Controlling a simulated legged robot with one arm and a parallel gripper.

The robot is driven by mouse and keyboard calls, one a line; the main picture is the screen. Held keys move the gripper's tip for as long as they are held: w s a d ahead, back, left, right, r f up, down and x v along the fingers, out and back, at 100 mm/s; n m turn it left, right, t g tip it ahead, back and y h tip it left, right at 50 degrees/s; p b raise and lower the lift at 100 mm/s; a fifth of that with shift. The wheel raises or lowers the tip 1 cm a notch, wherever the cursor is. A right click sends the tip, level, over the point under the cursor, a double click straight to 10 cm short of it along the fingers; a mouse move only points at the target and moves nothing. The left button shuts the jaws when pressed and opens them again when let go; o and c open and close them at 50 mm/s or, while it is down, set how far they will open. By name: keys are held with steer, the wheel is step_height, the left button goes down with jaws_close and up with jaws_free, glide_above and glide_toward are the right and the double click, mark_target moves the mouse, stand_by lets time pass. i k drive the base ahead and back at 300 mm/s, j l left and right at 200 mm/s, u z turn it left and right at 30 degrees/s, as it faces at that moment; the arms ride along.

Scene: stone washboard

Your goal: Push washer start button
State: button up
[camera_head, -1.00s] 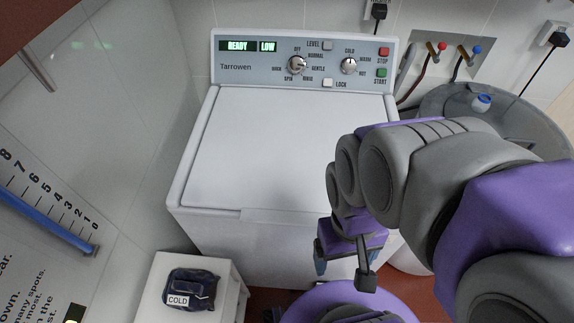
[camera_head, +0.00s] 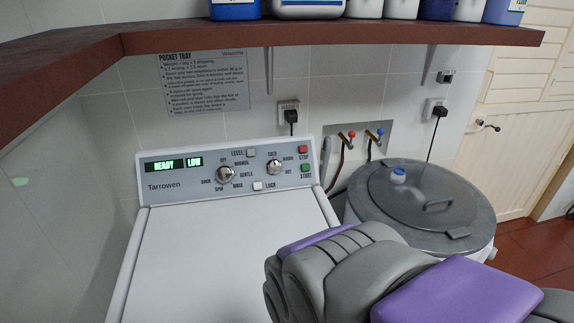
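The washer (camera_head: 215,265) is white, with its lid closed, and fills the lower left-middle of the head view. Its control panel (camera_head: 175,192) stands at the back and its displays read READY and LOW. The green START button (camera_head: 306,168) is at the right end of the panel, just below the red STOP button (camera_head: 303,150). My purple and grey arm covers the lower right, in front of the washer's right side. My gripper is below the frame and not visible.
A wooden shelf (camera_head: 300,38) with several bottles crosses above the washer. A lidded metal tub (camera_head: 430,245) with a small blue-and-white item (camera_head: 398,175) on it stands to the right. Red and blue taps (camera_head: 366,138) and a plug (camera_head: 291,116) are on the wall.

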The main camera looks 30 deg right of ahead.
mark_target(305, 167)
steer(key=k+l+u, duration=0.25)
steer(key=l, duration=0.2)
steer(key=k+l+u, duration=0.25)
steer(key=k+l, duration=0.1)
steer(key=l, duration=0.1)
